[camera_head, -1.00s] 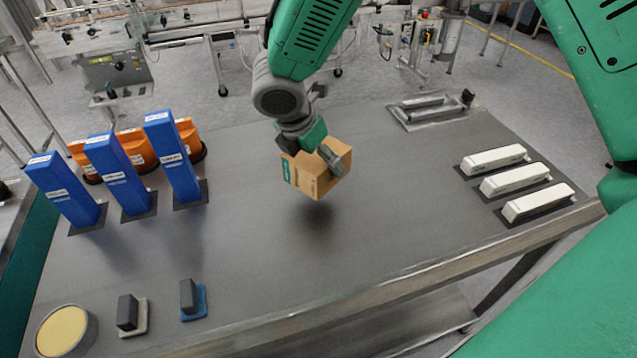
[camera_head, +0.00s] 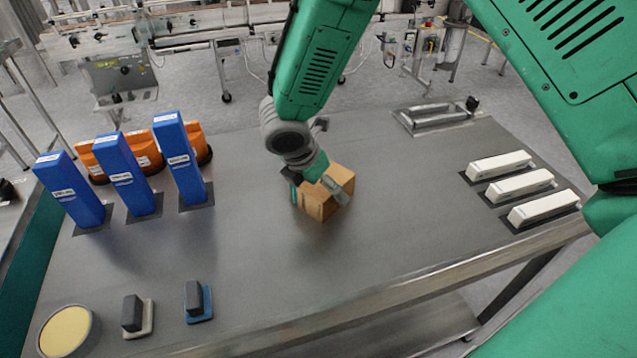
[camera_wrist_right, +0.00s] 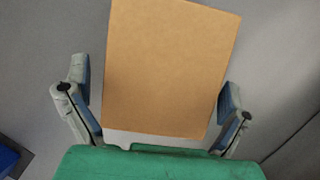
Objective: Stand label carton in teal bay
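The brown label carton (camera_head: 316,208) is at the middle of the steel table, with a teal strip on its left side. It is on or just above the tabletop; its underside is hidden. My right gripper (camera_head: 322,182) is around its upper part. In the right wrist view, the carton (camera_wrist_right: 168,70) lies between the open fingers of that gripper (camera_wrist_right: 156,90). A gap shows at the left finger; the right finger is touching or very near the carton. My left gripper is not in view.
Several blue cartons (camera_head: 127,175) stand on dark pads at the left, with orange bins (camera_head: 145,148) behind. White boxes (camera_head: 517,185) lie at the right. A metal tray (camera_head: 437,118) is at the back. Two dark blocks (camera_head: 194,296) and a round yellow-topped dish (camera_head: 66,331) are front left.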

